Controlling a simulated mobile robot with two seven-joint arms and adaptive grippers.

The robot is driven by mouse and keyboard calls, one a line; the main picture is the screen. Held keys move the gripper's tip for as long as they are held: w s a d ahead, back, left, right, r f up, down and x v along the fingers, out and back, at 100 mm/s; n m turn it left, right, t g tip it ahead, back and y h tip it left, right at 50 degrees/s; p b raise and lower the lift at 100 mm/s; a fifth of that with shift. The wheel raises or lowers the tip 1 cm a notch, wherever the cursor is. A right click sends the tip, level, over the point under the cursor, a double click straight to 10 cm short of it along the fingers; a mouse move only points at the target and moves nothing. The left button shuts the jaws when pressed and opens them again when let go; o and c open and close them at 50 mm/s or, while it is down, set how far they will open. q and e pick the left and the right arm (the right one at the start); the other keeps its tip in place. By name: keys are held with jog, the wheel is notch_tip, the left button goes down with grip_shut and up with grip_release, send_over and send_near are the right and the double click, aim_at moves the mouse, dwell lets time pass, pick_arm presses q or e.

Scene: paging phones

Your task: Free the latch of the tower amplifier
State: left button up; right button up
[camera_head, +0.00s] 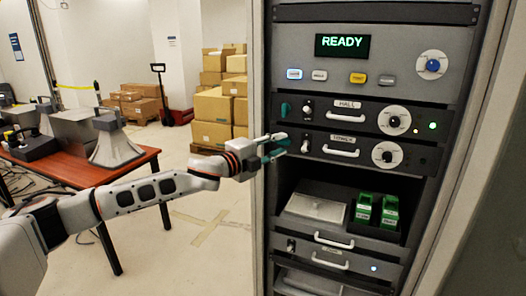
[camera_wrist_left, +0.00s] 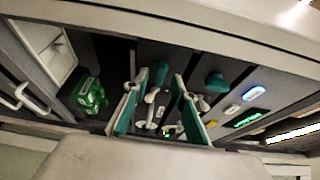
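The tower amplifier (camera_head: 345,150) is the dark unit labelled TOWER in the rack, with a white handle, a dial and a small white-tipped switch (camera_head: 306,146). My left gripper (camera_head: 276,147) is at the left end of its front, level with it. The gripper covers the place where the tower latch would show, matching the teal latch (camera_head: 284,109) on the hall amplifier above. In the left wrist view the two teal-padded fingers of my left gripper (camera_wrist_left: 158,108) stand apart, with small pale parts of the panel between them. I cannot tell whether they touch the latch. My right gripper is out of view.
The hall amplifier (camera_head: 345,117) sits directly above. A panel reading READY (camera_head: 342,45) is higher up. Below are an open bay with green blocks (camera_head: 376,212) and a lower unit (camera_head: 335,257). A red-brown table (camera_head: 75,172) and cardboard boxes (camera_head: 213,105) stand left of the rack.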

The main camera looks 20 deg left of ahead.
pick_arm(q)
jog(key=v, duration=1)
jog(key=shift+s, duration=0.1)
jog(key=s+d+f+n+g, duration=0.1)
jog(key=s+d+f+n, duration=0.25)
jog(key=f, duration=0.55)
jog(key=s+d+f+n+g, duration=0.15)
jog(key=d+f, duration=0.25)
jog(key=f, duration=0.5)
jog(key=s+d+f+n, duration=0.4)
jog(key=f, duration=0.4)
jog(key=s+a+f+n+g+y, duration=0.1)
jog(key=s+f+n, duration=0.4)
jog(key=s+f, duration=0.7)
jog(key=s+a+f+n+g+y, duration=0.2)
jog(key=s+a+f+n+y, duration=0.2)
jog(key=s+f, duration=0.8)
jog(key=shift+a+f+n, duration=0.5)
jog(key=shift+a+f, duration=0.1)
jog(key=shift+f, duration=0.2)
